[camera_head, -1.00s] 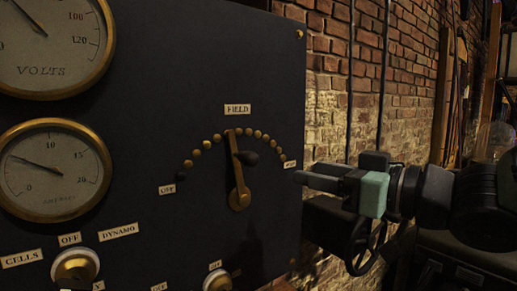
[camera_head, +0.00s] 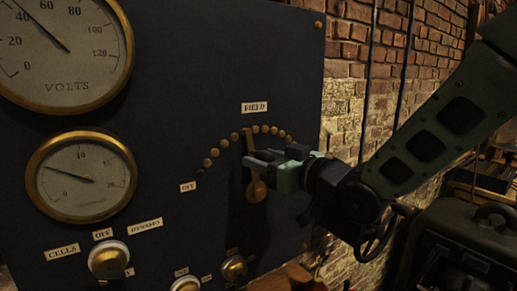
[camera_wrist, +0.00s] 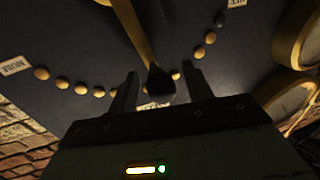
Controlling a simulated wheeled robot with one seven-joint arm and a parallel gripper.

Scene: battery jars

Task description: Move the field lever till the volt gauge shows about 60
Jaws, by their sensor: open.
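The field lever (camera_head: 249,143) is a brass arm with a dark knob on the black panel. It points almost straight up, its tip at the arc of brass studs under the FIELD label (camera_head: 255,107). In the wrist view the dark knob (camera_wrist: 160,84) lies between the two open fingers (camera_wrist: 160,88), with a gap visible on each side. The volt gauge (camera_head: 66,86) is at the upper left, its top cut off; its needle points up-left, a little past 40.
A smaller brass-rimmed ampere gauge (camera_head: 80,205) is below the volt gauge. Rotary knobs (camera_head: 108,260) line the panel's lower part. The brick wall (camera_head: 345,115) is right of the panel, with a dark handwheel (camera_head: 378,238) at lower right.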

